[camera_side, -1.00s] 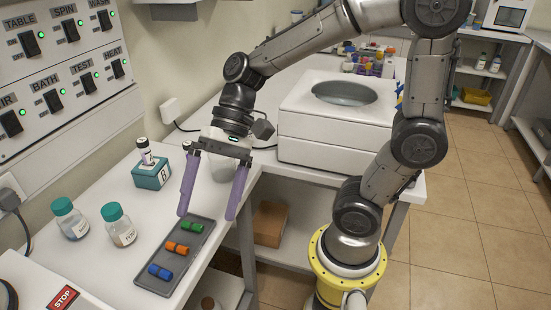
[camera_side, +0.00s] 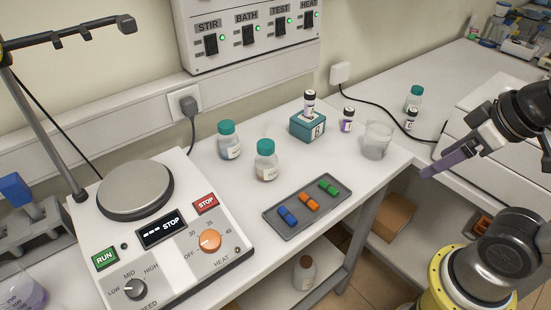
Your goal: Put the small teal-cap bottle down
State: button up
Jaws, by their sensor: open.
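Three teal-capped bottles stand upright on the white bench. A third, smaller-looking teal-cap bottle (camera_side: 414,99) stands farther back at the right, behind a small vial (camera_side: 410,119). My gripper (camera_side: 432,171) is at the right edge, open, with a purple finger pointing left. It is apart from the bottles and nothing shows in it. The other finger cannot be made out clearly.
A grey tray (camera_side: 278,230) holds blue, orange and green pieces near the bench's front edge. A teal block (camera_side: 308,129) holds a vial. Another vial (camera_side: 347,121) and a clear beaker (camera_side: 377,141) stand to its right. A hotplate (camera_side: 135,190) fills the left.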

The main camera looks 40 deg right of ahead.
jog(key=d+n+g+h, duration=0.45)
jog(key=d+h, duration=0.25)
jog(key=d, duration=0.4)
jog(key=w+r+n+t+h, duration=0.25)
jog(key=w+n+h, duration=0.35)
jog(key=w+n, duration=0.3)
jog(key=w+a+f+n+t, duration=0.1)
jog(key=w+a+n+t, duration=0.65)
jog(key=w+a, duration=0.2)
jog(key=n+t+y, duration=0.7)
jog(key=n+y, duration=0.2)
jog(key=n, duration=0.3)
send_near(270, 153)
jog(key=shift+s+d+r, duration=0.2)
jog(key=shift+s+r, duration=0.05)
jog(key=shift+s, duration=0.3)
jog(key=shift+a+n+y, duration=0.25)
jog(key=shift+n+y, duration=0.05)
jog(key=w+d, duration=0.1)
jog(key=w, duration=0.7)
jog(key=w+d, duration=0.1)
jog(key=w, duration=0.4)
jog(key=shift+w+d+f, duration=0.1)
jog(key=shift+w+d, duration=0.05)
jog(key=shift+d, duration=0.2)
grip_shut()
